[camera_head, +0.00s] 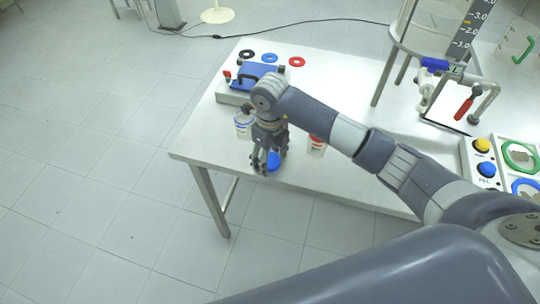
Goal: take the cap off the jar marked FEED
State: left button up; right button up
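My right gripper (262,168) points down over the near part of the white table (190,145). A round blue cap (273,161) shows right beside its fingers. The gripper partly hides the cap, and I cannot tell whether it touches it or what is under it. A whitish jar with a blue marking (243,126) stands left of the gripper, partly behind it. A jar with a red marking (317,146) stands to the right, partly covered by my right arm. The word FEED is not readable on either jar. My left gripper is not in view.
Black (246,54), blue (269,57) and red (297,62) rings lie at the back, behind a blue case-like lid (254,76). A valve with a red handle (464,109) and buttons (482,145) stand at the right. The table's left front corner is clear.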

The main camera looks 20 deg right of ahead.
aim_at(270, 159)
jog(key=shift+r, duration=0.1)
jog(key=shift+r, duration=0.2)
notch_tip(270, 159, up, 12)
jog(key=b, duration=0.2)
jog(key=shift+b, duration=0.35)
jog(key=shift+f, duration=0.15)
